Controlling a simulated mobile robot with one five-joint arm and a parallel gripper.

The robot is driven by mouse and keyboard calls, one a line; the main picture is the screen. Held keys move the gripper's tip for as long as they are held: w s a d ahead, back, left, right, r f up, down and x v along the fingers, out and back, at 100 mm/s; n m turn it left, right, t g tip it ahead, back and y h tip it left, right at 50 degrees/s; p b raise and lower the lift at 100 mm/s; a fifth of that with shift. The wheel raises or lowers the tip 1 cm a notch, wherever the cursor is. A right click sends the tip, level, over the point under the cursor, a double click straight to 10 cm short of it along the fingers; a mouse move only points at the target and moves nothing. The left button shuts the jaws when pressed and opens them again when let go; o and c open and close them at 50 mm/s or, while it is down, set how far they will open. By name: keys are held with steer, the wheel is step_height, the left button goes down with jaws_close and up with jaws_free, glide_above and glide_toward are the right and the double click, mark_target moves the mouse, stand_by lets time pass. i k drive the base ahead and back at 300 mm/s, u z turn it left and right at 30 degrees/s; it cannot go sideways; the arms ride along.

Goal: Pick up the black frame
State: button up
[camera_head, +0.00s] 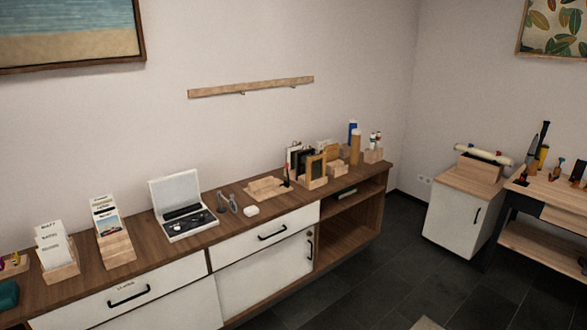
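Several small upright frames stand close together in a wooden holder (313,183) toward the right end of the sideboard. A black frame (304,163) is among them, in the middle of the group. In front of it and to its right is a dark frame with a brownish-gold face (316,168). Behind it to the left is a paler, white-looking piece (293,153). The frames overlap, so part of the black frame is hidden. They are too small to tell details. My gripper is not in view.
The wooden sideboard (145,251) carries card holders, an open white case (178,203), a white rounded object (251,211) and a wooden block tray (266,188). Bottles (355,146) stand right of the frames. Dark floor (385,255) is open in front. A white cabinet (452,220) stands right.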

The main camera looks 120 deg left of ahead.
mark_target(301, 156)
steer(key=u, duration=1.2)
steer(key=k, duration=0.15)
steer(key=u, duration=3.05)
steer(key=k, duration=0.9)
steer(key=z, duration=0.35)
steer(key=i, duration=0.9)
steer(key=u, duration=0.15)
